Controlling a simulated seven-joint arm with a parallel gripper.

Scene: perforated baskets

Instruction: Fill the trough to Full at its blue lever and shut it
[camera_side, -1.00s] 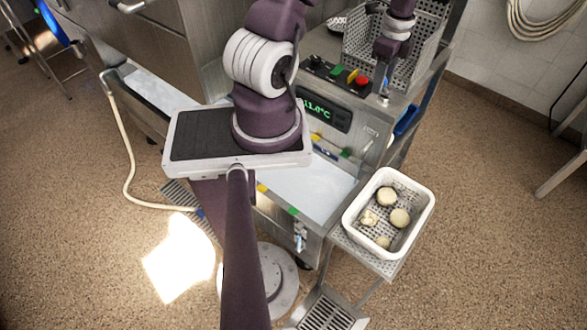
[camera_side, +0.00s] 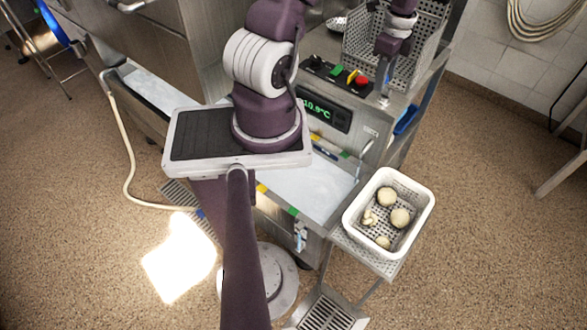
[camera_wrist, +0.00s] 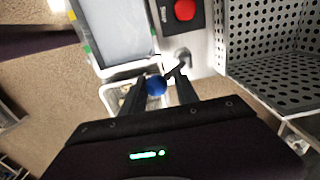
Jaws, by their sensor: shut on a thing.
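The trough (camera_side: 300,232) stands in the lower middle of the side view, holding pale, cloudy water (camera_side: 318,188). It also shows at the top of the wrist view (camera_wrist: 122,72). Yellow and green marks (camera_side: 292,211) sit along its rim. In the wrist view my gripper (camera_wrist: 160,80) is shut on the round blue knob of the lever (camera_wrist: 156,86), which sits between its fingers. In the side view my wrist is above the panel at upper right, and I cannot make out the knob there. The lever's exact angle is hidden.
A white basket (camera_side: 425,213) with several round pale pieces stands on a shelf right of the trough. A perforated metal basket (camera_wrist: 270,50) is close on the right. A red button (camera_side: 361,83) and a green display reading 10.9°C (camera_side: 320,108) are on the panel.

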